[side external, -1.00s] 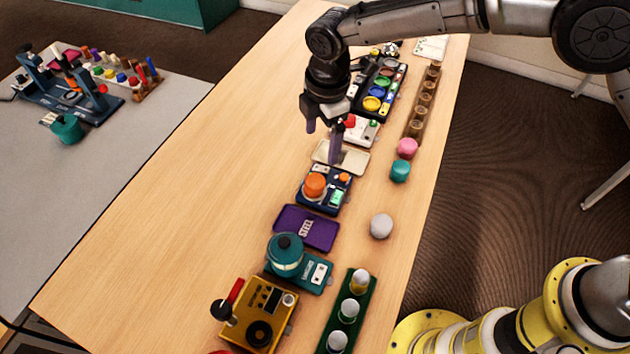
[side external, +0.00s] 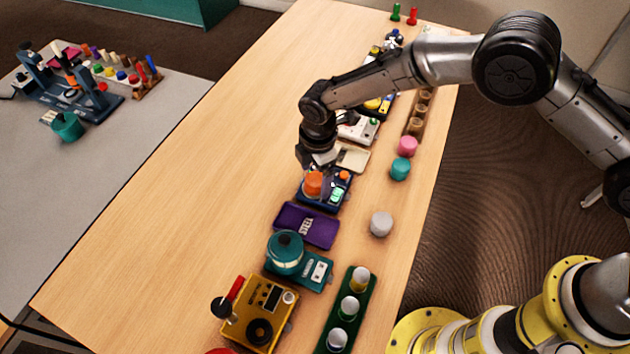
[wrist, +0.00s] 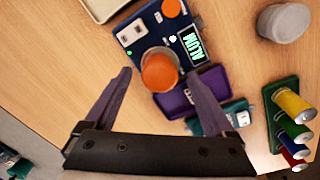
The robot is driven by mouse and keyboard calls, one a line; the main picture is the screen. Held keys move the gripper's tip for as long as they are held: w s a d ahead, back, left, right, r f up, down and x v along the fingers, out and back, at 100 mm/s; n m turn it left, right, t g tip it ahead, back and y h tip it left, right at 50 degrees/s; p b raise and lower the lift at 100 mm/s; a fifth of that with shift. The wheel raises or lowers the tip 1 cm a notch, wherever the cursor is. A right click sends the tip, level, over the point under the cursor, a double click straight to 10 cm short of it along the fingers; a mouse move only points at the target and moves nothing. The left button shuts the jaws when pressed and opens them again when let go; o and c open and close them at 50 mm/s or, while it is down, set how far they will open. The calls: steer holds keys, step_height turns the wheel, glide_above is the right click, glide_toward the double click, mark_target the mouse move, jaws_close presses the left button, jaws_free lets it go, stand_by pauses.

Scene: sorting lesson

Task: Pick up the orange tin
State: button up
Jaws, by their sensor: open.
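The orange tin (side external: 313,184) stands upright on a dark blue device with a small lit display (side external: 337,195). In the wrist view the orange tin (wrist: 160,70) shows its round top, and the display of the blue device (wrist: 193,44) reads "ALUM". My gripper (side external: 305,165) is just above and behind the tin in the side view. In the wrist view my gripper (wrist: 160,88) is open, with one purple-grey finger on each side of the tin's near part. Nothing is between the fingers that I can see being gripped.
A purple tray (side external: 308,227) marked "STEEL" and a teal device with a teal tin (side external: 285,254) lie nearer the camera. A cream tray (side external: 353,158) is behind. A grey lump (side external: 381,225) sits to the right. The table's left side (side external: 190,190) is clear.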

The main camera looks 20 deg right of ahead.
steer(key=shift+w+f, duration=0.1)
steer(key=shift+f, duration=0.8)
steer(key=shift+r, duration=0.1)
jaws_close()
